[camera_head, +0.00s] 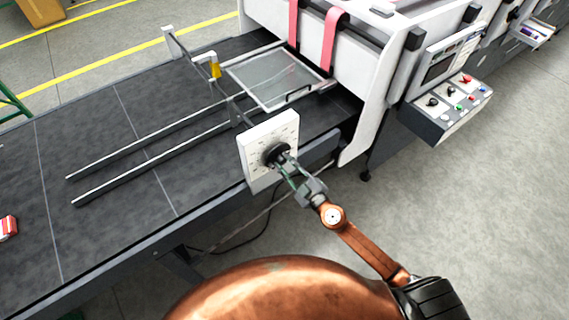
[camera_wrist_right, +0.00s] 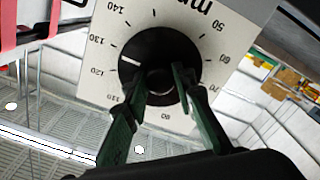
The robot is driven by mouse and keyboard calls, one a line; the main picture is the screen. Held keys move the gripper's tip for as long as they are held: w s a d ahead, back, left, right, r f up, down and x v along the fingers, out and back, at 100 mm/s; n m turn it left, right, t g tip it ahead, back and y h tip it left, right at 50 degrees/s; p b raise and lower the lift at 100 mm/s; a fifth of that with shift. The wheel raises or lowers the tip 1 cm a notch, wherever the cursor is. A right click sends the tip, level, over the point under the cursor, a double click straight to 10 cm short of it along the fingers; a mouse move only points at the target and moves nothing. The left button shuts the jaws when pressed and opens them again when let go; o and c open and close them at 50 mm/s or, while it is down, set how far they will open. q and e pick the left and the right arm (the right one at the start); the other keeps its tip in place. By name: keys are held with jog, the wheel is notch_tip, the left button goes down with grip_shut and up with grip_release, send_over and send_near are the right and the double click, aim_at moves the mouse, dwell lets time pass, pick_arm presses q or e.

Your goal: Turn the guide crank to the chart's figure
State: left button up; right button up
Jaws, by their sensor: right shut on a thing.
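The guide crank shows as a round black knob (camera_head: 277,155) on a white dial plate (camera_head: 256,146) at the feeder table's near edge. My right gripper (camera_head: 285,164) is shut on the knob, with its green fingers on either side of the centre grip. In the right wrist view the knob (camera_wrist_right: 160,50) fills the middle of the dial plate (camera_wrist_right: 225,42). Its white mark points between the figures 120 and 130. My right gripper (camera_wrist_right: 160,80) hides part of the knob's lower side. I cannot make out a chart. My left gripper is not in view.
The dark feeder table (camera_head: 90,150) carries two long metal rails (camera_head: 140,150) and a framed clear plate (camera_head: 275,75). The white machine body with pink belts (camera_head: 333,40) stands behind. A control panel (camera_head: 450,105) is at right. A small red item (camera_head: 8,227) lies far left.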

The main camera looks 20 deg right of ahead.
jog(key=shift+n, duration=0.5)
grip_shut()
jog(key=n, duration=0.4)
jog(key=shift+n, duration=0.4)
jog(key=n, duration=1.1)
jog(key=shift+n, duration=0.4)
jog(key=n, duration=0.6)
jog(key=shift+p, duration=0.3)
jog(key=shift+f, duration=0.1)
jog(key=o, duration=1.1)
grip_release()
jog(key=shift+o, duration=0.2)
